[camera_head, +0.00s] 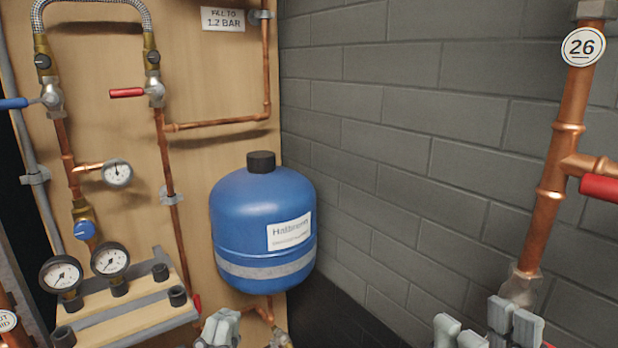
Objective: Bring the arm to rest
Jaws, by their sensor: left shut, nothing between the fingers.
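My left gripper (220,328) shows at the bottom edge, left of centre. Its grey fingers are together with nothing between them. It is below the blue vessel (263,225) and to the right of the gauge shelf, apart from the vessel in the picture. My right gripper (486,326) shows at the bottom right, in front of the thick copper pipe's lower end. Its grey fingers stand apart with a visible gap and nothing seen in it. Both arms are cut off by the lower edge of the picture.
A wooden board (215,75) carries copper pipes, a blue-handled valve (14,104) and a red-handled valve (127,92). Gauges (61,275) stand by a shelf (130,312) at lower left. A thick copper pipe (550,190) runs up at right. The grey brick wall (400,130) between is bare.

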